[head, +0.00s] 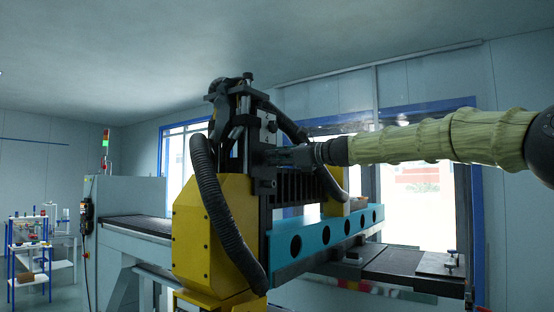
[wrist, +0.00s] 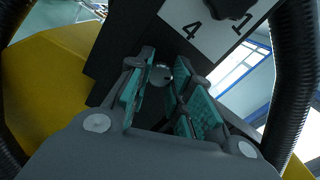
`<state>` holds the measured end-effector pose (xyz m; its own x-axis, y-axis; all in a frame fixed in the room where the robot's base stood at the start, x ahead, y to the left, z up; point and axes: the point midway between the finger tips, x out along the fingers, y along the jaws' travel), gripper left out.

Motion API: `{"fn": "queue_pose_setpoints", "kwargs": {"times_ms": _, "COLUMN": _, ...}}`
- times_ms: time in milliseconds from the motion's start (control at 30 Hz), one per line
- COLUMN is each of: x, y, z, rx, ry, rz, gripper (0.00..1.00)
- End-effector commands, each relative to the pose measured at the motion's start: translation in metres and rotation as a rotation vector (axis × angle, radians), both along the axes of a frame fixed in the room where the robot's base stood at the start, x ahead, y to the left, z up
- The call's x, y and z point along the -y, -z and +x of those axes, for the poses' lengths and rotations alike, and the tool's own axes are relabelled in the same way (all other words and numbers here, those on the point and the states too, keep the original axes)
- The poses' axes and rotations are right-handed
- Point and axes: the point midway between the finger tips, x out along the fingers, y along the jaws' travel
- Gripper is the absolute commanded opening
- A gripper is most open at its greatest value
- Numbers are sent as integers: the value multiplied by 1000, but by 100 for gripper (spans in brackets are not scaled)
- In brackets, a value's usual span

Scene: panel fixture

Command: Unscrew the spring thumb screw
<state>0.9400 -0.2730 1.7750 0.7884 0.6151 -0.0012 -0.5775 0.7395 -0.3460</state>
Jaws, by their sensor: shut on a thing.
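My gripper (wrist: 163,88) is in front of the dark panel in the wrist view, its teal-padded fingers closed around a small round metal knob, the spring thumb screw (wrist: 160,73). Only the rounded end of the screw shows between the pads; the rest is hidden by the fingers. In the head view my gripper (head: 285,156) reaches in from the right, level, against the black machine head (head: 250,140). The screw cannot be made out there. A white label (wrist: 205,25) with the numbers 4 and 1 is on the panel above the fingers.
A yellow housing (head: 215,230) stands below and left of my gripper. A thick black hose (head: 215,210) curves down its front, and another hose (wrist: 290,80) runs along the right in the wrist view. A blue beam (head: 330,232) with holes lies below the arm.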

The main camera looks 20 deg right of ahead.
Motion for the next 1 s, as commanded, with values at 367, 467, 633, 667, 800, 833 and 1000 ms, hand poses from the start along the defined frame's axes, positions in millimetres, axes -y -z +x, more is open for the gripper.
{"fn": "queue_pose_setpoints", "kwargs": {"times_ms": 367, "x": 2, "y": -7, "z": -1, "rx": 35, "ry": 3, "rz": -31, "gripper": 0}}
{"fn": "queue_pose_setpoints", "kwargs": {"times_ms": 467, "x": 2, "y": -8, "z": -1, "rx": 41, "ry": 4, "rz": -36, "gripper": 0}}
{"fn": "queue_pose_setpoints", "kwargs": {"times_ms": 633, "x": 2, "y": -8, "z": -1, "rx": 47, "ry": 4, "rz": -44, "gripper": 0}}
{"fn": "queue_pose_setpoints", "kwargs": {"times_ms": 667, "x": 2, "y": -8, "z": -2, "rx": 48, "ry": 4, "rz": -46, "gripper": 0}}
{"fn": "queue_pose_setpoints", "kwargs": {"times_ms": 800, "x": 2, "y": -8, "z": -2, "rx": 52, "ry": 4, "rz": -51, "gripper": 0}}
{"fn": "queue_pose_setpoints", "kwargs": {"times_ms": 833, "x": 2, "y": -8, "z": -2, "rx": 52, "ry": 4, "rz": -51, "gripper": 0}}
{"fn": "queue_pose_setpoints", "kwargs": {"times_ms": 1000, "x": 2, "y": -8, "z": -2, "rx": 55, "ry": 5, "rz": -54, "gripper": 0}}
